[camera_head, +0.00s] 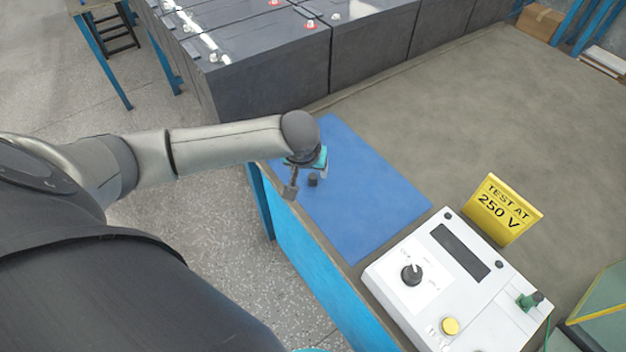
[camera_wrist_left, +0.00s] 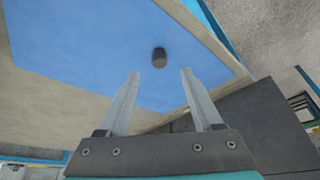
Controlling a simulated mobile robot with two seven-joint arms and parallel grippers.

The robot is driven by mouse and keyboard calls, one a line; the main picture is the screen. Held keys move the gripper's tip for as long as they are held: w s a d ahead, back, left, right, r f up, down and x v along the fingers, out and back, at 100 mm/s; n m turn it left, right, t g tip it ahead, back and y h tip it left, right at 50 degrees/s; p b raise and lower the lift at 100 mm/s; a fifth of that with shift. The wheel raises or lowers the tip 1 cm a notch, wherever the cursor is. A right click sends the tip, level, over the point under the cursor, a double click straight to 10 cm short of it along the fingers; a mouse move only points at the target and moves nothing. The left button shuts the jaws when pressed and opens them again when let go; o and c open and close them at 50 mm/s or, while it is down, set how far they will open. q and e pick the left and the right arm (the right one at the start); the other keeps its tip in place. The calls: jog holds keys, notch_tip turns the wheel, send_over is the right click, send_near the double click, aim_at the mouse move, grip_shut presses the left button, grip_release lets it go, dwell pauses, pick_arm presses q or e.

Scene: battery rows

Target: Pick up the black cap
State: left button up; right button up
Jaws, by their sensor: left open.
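The black cap (camera_head: 312,180) is a small dark cylinder on the blue mat (camera_head: 372,205), near the mat's left side in the head view. In the left wrist view the cap (camera_wrist_left: 159,58) lies beyond the fingertips and roughly between their lines. My left gripper (camera_head: 300,186) is above the mat close to the cap, and one finger shows left of the cap. In the left wrist view my left gripper (camera_wrist_left: 159,72) is open, with nothing between its two fingers. My right gripper is not in view.
A white tester (camera_head: 455,285) with knob and buttons stands at the bench's front right. A yellow "TEST AT 250 V" sign (camera_head: 503,210) stands behind it. Large grey batteries (camera_head: 270,85) line the back left. The bench's edge runs close left of the mat. The bench top (camera_head: 450,110) behind is clear.

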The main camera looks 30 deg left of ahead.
aim_at(313, 176)
pick_arm(q)
jog(key=shift+x, duration=1.1)
jog(key=b+x, duration=0.1)
jog(key=x, duration=0.1)
jog(key=b+x, duration=0.1)
jog(key=x, duration=0.1)
jog(key=shift+w+r, duration=0.2)
jog(key=shift+w, duration=0.15)
jog(key=shift+w+a+f+b, duration=0.2)
jog(key=shift+f+b, duration=0.2)
jog(key=shift+f, duration=0.15)
jog(key=shift+c, duration=0.2)
grip_shut()
